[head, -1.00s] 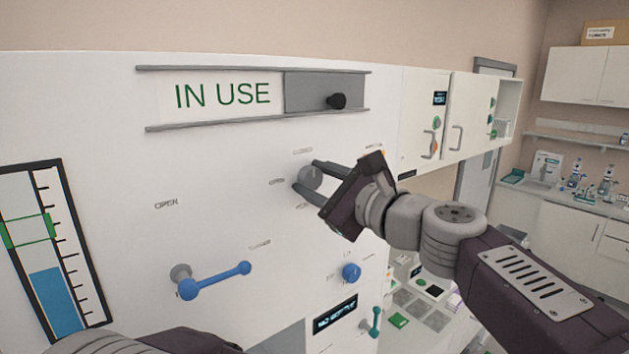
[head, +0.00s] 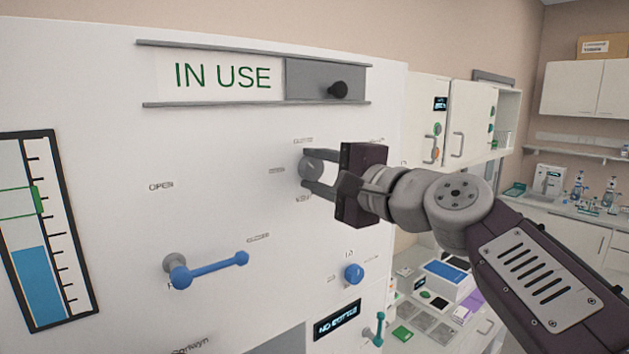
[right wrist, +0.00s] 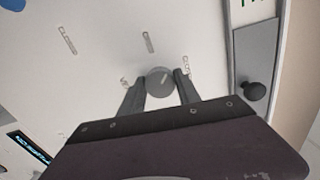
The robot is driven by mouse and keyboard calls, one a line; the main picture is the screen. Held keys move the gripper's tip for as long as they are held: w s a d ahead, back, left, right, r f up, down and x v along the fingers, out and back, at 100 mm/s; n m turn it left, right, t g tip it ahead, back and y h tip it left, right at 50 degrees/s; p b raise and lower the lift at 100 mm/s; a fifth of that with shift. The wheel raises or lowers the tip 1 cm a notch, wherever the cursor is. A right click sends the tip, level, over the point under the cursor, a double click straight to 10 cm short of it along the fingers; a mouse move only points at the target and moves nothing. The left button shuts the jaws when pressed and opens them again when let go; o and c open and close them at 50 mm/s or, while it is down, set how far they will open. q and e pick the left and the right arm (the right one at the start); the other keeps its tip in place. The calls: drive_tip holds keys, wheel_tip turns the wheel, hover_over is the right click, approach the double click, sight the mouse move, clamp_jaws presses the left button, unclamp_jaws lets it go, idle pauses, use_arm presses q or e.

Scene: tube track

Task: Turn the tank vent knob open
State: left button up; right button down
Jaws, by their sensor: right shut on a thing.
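A round grey knob (head: 311,168) sits on the white panel below the IN USE sign, with small labels around it that are too blurred to read surely. My right gripper (head: 312,168) is shut on this knob, one finger on each side. The right wrist view shows the knob (right wrist: 160,82) between the two fingertips (right wrist: 160,88), with a pale mark on its face. My left gripper is not in view.
A blue lever (head: 205,270) sticks out at lower left, near an OPEN label. A small blue knob (head: 353,273) is at lower right, above a dark display (head: 337,319). A level gauge (head: 42,230) is at left. A black slider knob (head: 338,89) is above.

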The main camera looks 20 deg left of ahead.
drive_tip(key=n+b, duration=0.1)
drive_tip(key=n, duration=0.1)
drive_tip(key=n+b, duration=0.1)
drive_tip(key=n, duration=0.1)
drive_tip(key=shift+f+n, duration=0.3)
drive_tip(key=shift+f, duration=0.05)
drive_tip(key=shift+r+n+b, duration=0.1)
drive_tip(key=shift+n+b, duration=0.6)
drive_tip(key=shift+n, duration=1.5)
drive_tip(key=shift+r, duration=0.1)
drive_tip(key=c, duration=0.9)
unclamp_jaws()
drive_tip(key=shift+o, duration=0.2)
drive_tip(key=shift+d+r, duration=0.1)
drive_tip(key=shift+d, duration=0.05)
